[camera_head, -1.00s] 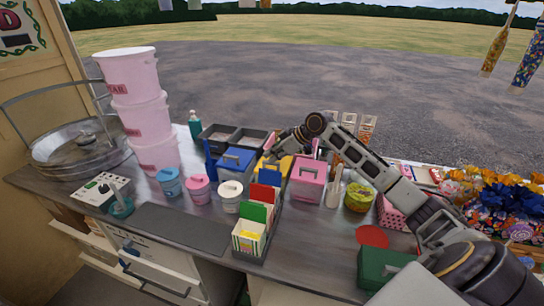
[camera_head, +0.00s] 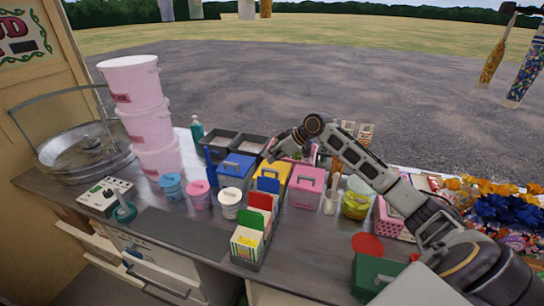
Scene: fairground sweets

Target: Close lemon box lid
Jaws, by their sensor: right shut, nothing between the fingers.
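The lemon box looks to be the yellow box (camera_head: 284,176), standing between a blue box (camera_head: 236,169) and a pink box (camera_head: 306,186) on the counter. Its top looks flat and yellow with a dark handle, but my right gripper partly covers the far side, so I cannot tell whether the lid is fully down. My right gripper (camera_head: 270,157) is shut and empty, just above the far left part of the yellow box. I cannot tell whether it touches the box. My left gripper is not in view.
A holder with coloured cards (camera_head: 252,236) stands in front of the boxes. Small blue, pink and white tubs stand to the left, before stacked pink buckets (camera_head: 145,125). A yellow-green jar (camera_head: 355,203) and a green box (camera_head: 376,274) lie under or near my right arm.

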